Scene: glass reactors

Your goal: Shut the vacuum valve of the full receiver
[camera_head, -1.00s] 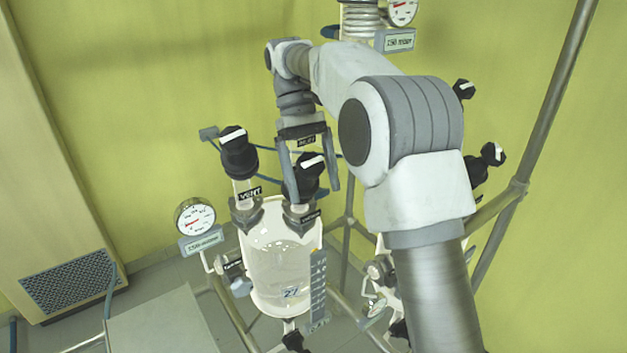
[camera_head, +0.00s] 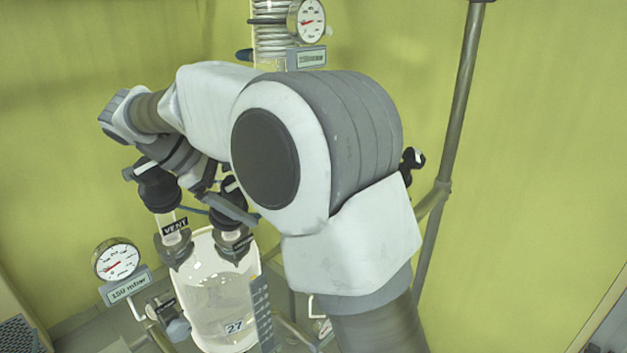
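The receiver (camera_head: 208,290) is a clear glass vessel with a "27" tag, at the lower left of the head view, holding pale liquid. Two black-knobbed valves stand on its top. The left one (camera_head: 157,188) bears a "VENT" label. The other finger is partly hidden, so I cannot tell whether the fingers touch the knob.
A round gauge (camera_head: 116,259) with a "150 mbar" plate (camera_head: 125,285) stands left of the receiver. Another gauge (camera_head: 306,21) hangs by a coiled glass condenser (camera_head: 272,38) above. A metal post (camera_head: 458,110) rises at right. My arm covers the middle.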

